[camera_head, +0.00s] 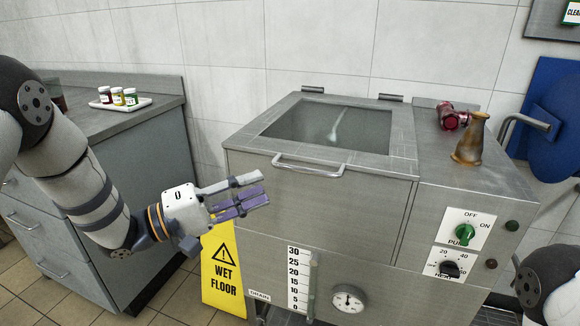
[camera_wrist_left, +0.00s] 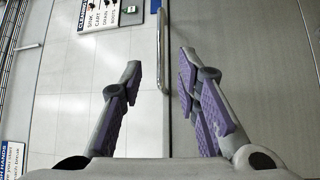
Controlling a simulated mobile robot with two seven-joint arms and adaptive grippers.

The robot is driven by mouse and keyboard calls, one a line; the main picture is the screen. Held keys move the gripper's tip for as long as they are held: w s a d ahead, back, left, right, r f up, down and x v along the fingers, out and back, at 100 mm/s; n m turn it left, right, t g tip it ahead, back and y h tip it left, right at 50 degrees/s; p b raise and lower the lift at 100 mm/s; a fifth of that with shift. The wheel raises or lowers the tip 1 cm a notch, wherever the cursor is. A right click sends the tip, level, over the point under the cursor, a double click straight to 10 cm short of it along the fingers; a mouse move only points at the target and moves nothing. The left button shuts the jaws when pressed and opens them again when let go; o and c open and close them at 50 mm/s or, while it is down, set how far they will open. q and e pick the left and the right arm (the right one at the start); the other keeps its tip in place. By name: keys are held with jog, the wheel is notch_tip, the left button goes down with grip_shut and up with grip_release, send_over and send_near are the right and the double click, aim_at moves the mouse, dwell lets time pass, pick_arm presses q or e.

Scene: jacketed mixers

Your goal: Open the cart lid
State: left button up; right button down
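The steel mixer cart (camera_head: 365,246) stands at the centre right. Its lid (camera_head: 380,162) is closed, with a dark glass window (camera_head: 325,124) in the top and a bar handle (camera_head: 308,169) along the front edge. My left gripper (camera_head: 262,188) is open and empty, in front of the cart and to the left of the handle, not touching it. In the left wrist view, the handle (camera_wrist_left: 164,55) shows beyond and between the two spread fingers (camera_wrist_left: 158,68). Only part of my right arm shows at the lower right; its gripper is out of view.
A yellow wet floor sign (camera_head: 222,272) stands below my left gripper. A grey counter (camera_head: 130,118) at left holds a white tray (camera_head: 140,105) with small bottles.

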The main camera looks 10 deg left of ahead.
aim_at(301, 172)
pick_arm(q)
jog(key=x, duration=1.1)
jog(key=shift+s, duration=0.1)
grip_shut()
